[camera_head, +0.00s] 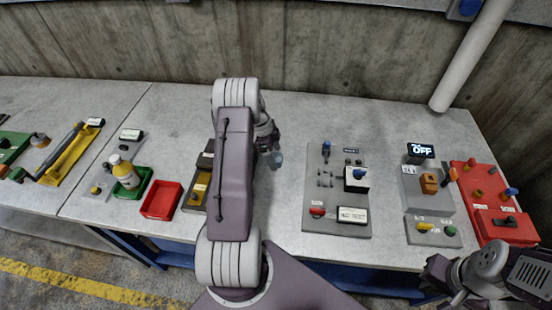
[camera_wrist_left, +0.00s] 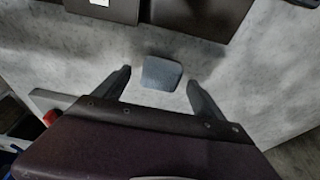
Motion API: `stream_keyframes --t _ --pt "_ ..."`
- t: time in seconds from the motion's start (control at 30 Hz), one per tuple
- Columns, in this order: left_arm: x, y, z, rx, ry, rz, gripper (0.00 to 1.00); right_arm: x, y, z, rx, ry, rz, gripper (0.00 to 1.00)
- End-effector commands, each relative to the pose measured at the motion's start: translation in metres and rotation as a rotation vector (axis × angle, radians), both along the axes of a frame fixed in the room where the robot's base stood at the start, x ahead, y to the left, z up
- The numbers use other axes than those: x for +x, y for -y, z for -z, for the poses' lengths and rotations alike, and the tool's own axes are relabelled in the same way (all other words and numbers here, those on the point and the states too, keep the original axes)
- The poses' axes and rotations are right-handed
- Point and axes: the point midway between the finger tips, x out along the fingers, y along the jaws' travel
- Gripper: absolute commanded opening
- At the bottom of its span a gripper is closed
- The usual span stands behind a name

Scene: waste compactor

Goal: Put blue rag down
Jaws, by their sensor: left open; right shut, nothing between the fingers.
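The blue rag shows as a small grey-blue folded piece (camera_wrist_left: 161,74) in the left wrist view, lying on the grey tabletop. My left gripper (camera_wrist_left: 158,84) is open, with one finger on each side of the rag and visible gaps between them. In the head view the rag (camera_head: 277,158) is a small patch beside my left gripper (camera_head: 270,142), which is partly hidden behind my left arm. My right gripper (camera_head: 452,290) is shut and empty at the bottom right, in front of the table edge.
A grey panel with switches (camera_head: 318,195) lies right of my left arm. A brown box (camera_head: 194,198), red tray (camera_head: 161,200), green tray (camera_head: 142,182) and yellow-white bottle (camera_head: 124,172) stand left. A red panel (camera_head: 466,182) is far right. Bare tabletop lies behind the panels.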

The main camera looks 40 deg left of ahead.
Motion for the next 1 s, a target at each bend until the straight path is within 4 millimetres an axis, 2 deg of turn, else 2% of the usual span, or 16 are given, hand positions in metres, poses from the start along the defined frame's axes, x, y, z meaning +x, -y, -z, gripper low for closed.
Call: stream_keyframes --t 0.23,0.27,0.47,0.5,0.53,0.57,0.83,1.0 --pt "0.001 0.001 0.006 0.002 0.001 0.0 0.8 0.0 0.0 0.0 0.0 0.0 0.0 0.0" --pt "0.001 0.001 0.006 0.001 0.001 0.001 0.77 0.0 0.0 0.0 0.0 0.0 0.0 0.0" --pt "0.001 0.001 0.005 0.001 0.0 0.0 0.22 0.0 0.0 0.0 0.0 0.0 0.0 0.0" --pt "0.001 0.001 0.005 0.001 0.0 0.0 0.14 0.0 0.0 0.0 0.0 0.0 0.0 0.0" --pt "0.001 0.001 0.005 0.001 0.0 0.0 0.14 0.0 0.0 0.0 0.0 0.0 0.0 0.0" --pt "0.001 0.001 0.005 0.001 0.0 0.0 0.08 0.0 0.0 0.0 0.0 0.0 0.0 0.0" --pt "0.001 0.001 -0.001 0.001 0.002 -0.001 0.08 0.0 0.0 0.002 0.0 0.0 0.0 0.0" --pt "0.002 0.0 -0.027 0.004 0.005 0.0 0.08 0.0 0.0 0.008 0.0 0.0 0.0 0.0"
